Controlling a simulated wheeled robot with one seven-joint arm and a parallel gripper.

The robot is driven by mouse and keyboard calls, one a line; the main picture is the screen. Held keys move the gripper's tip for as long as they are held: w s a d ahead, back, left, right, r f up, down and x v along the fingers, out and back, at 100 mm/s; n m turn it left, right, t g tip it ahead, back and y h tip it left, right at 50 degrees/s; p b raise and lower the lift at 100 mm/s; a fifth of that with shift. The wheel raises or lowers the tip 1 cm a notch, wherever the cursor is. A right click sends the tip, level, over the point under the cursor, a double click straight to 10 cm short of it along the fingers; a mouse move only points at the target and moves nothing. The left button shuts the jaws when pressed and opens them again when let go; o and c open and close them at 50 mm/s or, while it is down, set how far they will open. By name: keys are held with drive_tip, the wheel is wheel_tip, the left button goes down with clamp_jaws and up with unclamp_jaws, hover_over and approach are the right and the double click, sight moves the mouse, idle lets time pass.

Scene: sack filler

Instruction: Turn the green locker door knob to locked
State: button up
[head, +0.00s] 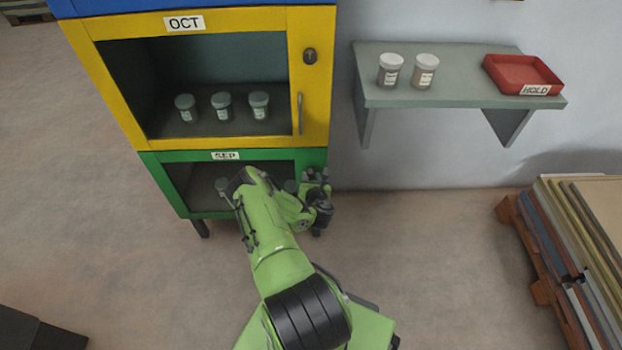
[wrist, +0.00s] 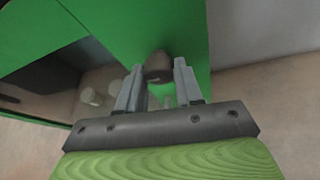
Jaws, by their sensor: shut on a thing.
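The green locker (head: 170,170), labelled SEP, is the low one under the yellow locker in the head view. Its door shows in the wrist view as a green frame (wrist: 125,30) around a dark window. The dark, rounded door knob (wrist: 158,67) sits on that frame, between my fingertips. My gripper (wrist: 159,70) is shut on the knob, one finger on each side. In the head view my gripper (head: 318,178) is at the right edge of the green door, and my arm and gripper hide the knob there. The knob's turn position cannot be read.
The yellow locker (head: 222,22), labelled OCT, has a knob (head: 310,56), a bar handle (head: 300,113) and several jars inside. A wall shelf (head: 450,95) on the right holds two jars and a red tray (head: 523,74). Stacked boards (head: 585,220) stand far right; floor between is clear.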

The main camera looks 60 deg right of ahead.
drive_tip(key=m+t, duration=0.2)
drive_tip(key=shift+s+f+m, duration=0.1)
drive_tip(key=shift+m, duration=0.3)
drive_tip(key=m+t+b, duration=0.1)
drive_tip(key=m+t, duration=0.1)
drive_tip(key=m, duration=0.1)
drive_tip(key=shift+d+f, duration=0.1)
drive_tip(key=m+t+b, duration=0.1)
drive_tip(key=m+b, duration=0.1)
drive_tip(key=m, duration=0.2)
drive_tip(key=shift+s+f+t, duration=0.1)
drive_tip(key=shift+f+t, duration=0.05)
drive_tip(key=shift+t, duration=0.25)
drive_tip(key=shift+m+t+h+b, duration=0.5)
drive_tip(key=shift+m+h+b, duration=0.3)
drive_tip(key=shift+m, duration=1.3)
drive_tip(key=o, duration=1)
drive_tip(key=shift+o, duration=0.2)
drive_tip(key=shift+f, duration=0.1)
